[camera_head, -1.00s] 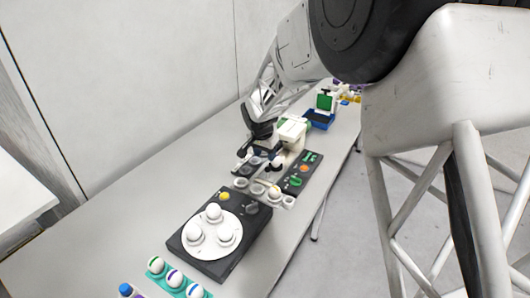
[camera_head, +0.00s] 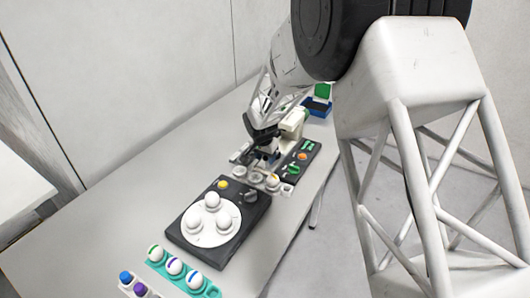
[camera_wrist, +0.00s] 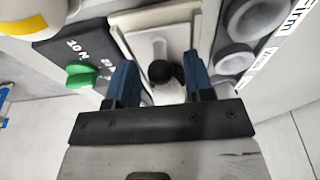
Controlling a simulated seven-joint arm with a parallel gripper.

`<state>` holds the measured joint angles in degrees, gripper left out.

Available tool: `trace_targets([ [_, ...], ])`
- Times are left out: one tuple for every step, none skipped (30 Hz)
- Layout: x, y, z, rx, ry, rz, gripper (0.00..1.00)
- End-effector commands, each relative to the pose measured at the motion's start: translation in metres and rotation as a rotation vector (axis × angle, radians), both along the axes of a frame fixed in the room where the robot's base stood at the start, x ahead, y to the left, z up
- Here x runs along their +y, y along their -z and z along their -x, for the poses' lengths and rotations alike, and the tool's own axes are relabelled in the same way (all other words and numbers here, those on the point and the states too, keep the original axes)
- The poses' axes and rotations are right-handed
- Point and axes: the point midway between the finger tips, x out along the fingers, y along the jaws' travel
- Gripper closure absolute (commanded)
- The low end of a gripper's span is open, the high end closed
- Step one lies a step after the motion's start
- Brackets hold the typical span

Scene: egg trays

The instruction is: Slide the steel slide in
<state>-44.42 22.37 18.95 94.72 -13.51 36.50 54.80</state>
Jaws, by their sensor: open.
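My gripper (camera_wrist: 160,78) is open, with a blue finger on either side of a black knob (camera_wrist: 162,72) in the wrist view. The knob sits on a pale, narrow strip that lies on a light metallic plate, which looks like the steel slide (camera_wrist: 137,48). I cannot tell whether either finger touches the knob. In the head view my gripper (camera_head: 264,152) is down at the device behind the black turntable unit. My arm hides most of the slide there.
A black panel (camera_wrist: 72,48) with a green knob is left of the fingers. Round grey cups (camera_wrist: 234,58) are at the right. In the head view a black unit (camera_head: 196,236) with white balls and a teal egg tray (camera_head: 215,290) stand nearer. The table's left side is bare.

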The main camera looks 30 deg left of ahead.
Motion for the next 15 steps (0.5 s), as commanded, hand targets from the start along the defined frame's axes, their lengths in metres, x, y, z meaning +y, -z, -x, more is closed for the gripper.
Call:
trace_targets([
  [0.0002,0.0013,-0.0006,-0.001,0.0,0.0,0.52],
  [0.0002,0.0008,-0.0005,-0.001,0.0,-0.001,0.52],
  [0.0001,0.0008,-0.0004,-0.001,0.0,-0.001,0.52],
  [0.0001,0.0009,-0.0004,-0.001,0.0,0.0,0.52],
  [0.0001,0.0012,-0.0005,0.0,0.0,0.0,0.52],
  [0.0,0.0016,-0.0004,0.0,0.0,0.0,0.52],
  [0.0,0.002,-0.0005,0.0,0.0,0.0,0.52],
  [0.0,0.0025,-0.0006,0.0,0.0,0.0,0.52],
  [0.0,0.0031,-0.0006,0.0,0.0,0.0,0.52],
  [0.0001,0.0037,-0.0008,0.0,0.0,0.0,0.52],
  [0.0001,0.0043,-0.0009,0.0,0.0,0.0,0.52],
  [0.0001,0.0051,-0.001,0.0,0.0,0.0,0.52],
  [0.0002,0.0057,-0.0012,0.0,0.0,0.0,0.52],
  [0.0002,0.0063,-0.0013,0.0,0.0,0.0,0.52],
  [0.0003,0.0071,-0.0014,0.0,0.0,0.0,0.52],
])
